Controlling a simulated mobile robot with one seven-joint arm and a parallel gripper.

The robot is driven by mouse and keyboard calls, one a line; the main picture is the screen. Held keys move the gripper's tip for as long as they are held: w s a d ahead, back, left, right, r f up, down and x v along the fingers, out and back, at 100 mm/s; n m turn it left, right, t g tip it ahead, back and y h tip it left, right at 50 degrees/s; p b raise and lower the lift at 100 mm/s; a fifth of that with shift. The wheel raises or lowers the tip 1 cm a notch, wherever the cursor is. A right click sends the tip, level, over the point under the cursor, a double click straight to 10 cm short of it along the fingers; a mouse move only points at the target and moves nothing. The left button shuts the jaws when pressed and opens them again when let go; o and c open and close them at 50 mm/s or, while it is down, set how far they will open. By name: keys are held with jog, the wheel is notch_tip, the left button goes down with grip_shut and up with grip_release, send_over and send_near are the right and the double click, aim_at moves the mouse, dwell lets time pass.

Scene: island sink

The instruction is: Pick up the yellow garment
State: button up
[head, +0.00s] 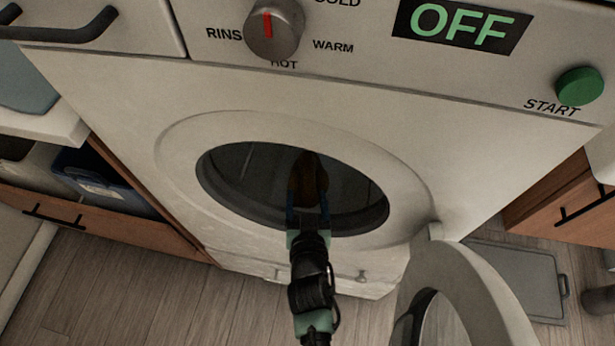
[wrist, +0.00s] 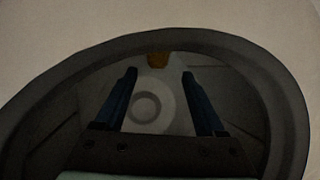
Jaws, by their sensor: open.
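The yellow garment looks dark orange-brown in the shade of the washer drum. In the head view the garment (head: 307,180) is inside the drum, just beyond my fingers. In the wrist view only a small piece of the garment (wrist: 157,60) shows, at the top of the opening between and beyond the fingertips. My gripper (head: 308,197) is at the round washer opening with its blue fingers reaching in. In the wrist view my gripper (wrist: 160,73) is open, with nothing between its fingers. The garment's full shape is hidden in the dark.
The washer's round rim (head: 172,150) surrounds my gripper. Its door (head: 485,285) hangs open at the lower right. The display (head: 460,25) reads OFF. An open drawer with a blue bin (head: 100,180) is at left, and a grey board (head: 515,280) lies on the floor at right.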

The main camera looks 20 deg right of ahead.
aim_at(308, 188)
jog(key=b+x, duration=0.1)
jog(key=x, duration=0.4)
jog(key=shift+w+d+f, duration=0.15)
jog(key=shift+d+f, duration=0.15)
grip_shut()
